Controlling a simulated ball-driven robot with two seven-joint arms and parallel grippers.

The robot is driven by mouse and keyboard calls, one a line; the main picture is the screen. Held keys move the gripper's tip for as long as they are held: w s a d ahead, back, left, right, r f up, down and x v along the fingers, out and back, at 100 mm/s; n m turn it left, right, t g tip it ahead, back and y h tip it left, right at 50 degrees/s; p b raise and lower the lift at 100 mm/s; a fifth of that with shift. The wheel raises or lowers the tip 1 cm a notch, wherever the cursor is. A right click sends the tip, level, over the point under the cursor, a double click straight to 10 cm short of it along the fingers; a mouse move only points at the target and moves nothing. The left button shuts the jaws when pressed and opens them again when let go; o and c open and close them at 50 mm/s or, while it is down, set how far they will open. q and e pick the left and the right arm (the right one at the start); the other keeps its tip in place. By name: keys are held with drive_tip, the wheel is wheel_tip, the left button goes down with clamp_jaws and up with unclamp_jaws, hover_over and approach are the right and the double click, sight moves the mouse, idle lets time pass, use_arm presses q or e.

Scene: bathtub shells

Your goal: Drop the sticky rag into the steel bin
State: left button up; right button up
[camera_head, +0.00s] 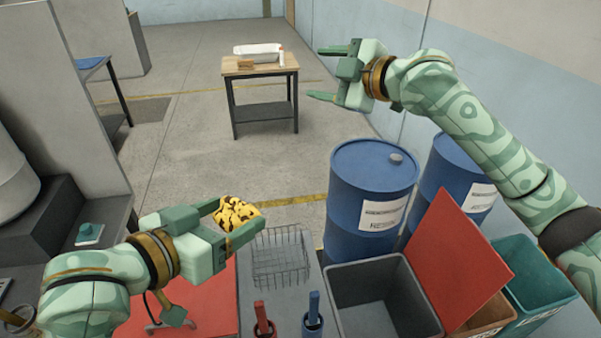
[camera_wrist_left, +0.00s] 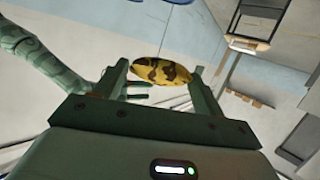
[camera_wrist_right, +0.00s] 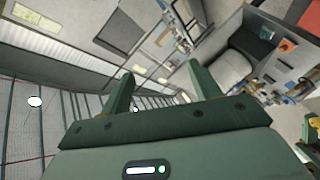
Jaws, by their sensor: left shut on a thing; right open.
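The sticky rag (camera_head: 238,213) is a crumpled yellow cloth with dark brown blotches. My left gripper (camera_head: 236,221) is shut on it and holds it in the air to the left of the wire basket. The rag also shows between the fingers in the left wrist view (camera_wrist_left: 160,72). An open grey steel bin (camera_head: 375,271) stands at the lower middle right, to the right of and lower than the rag. It looks empty as far as I can see inside. My right gripper (camera_head: 333,74) is open and empty, high up at the upper middle.
A wire basket (camera_head: 280,262) stands between the rag and the grey bin. A red lid (camera_head: 457,260) leans up at the bin's right, beside a teal bin (camera_head: 535,275). Blue drums (camera_head: 370,185) stand behind. A small wooden-topped table (camera_head: 260,66) is farther back.

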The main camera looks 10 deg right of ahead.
drive_tip(key=s+a+r+n+g+y, duration=0.1)
drive_tip(key=s+a+n+g, duration=0.45)
drive_tip(key=s, duration=0.55)
use_arm(q)
drive_tip(key=shift+s, duration=0.1)
use_arm(e)
drive_tip(key=n+g+h, duration=0.1)
drive_tip(key=n+g, duration=0.3)
drive_tip(key=n, duration=0.7)
approach(245, 207)
drive_tip(key=x, duration=1.1)
drive_tip(key=shift+c, duration=0.3)
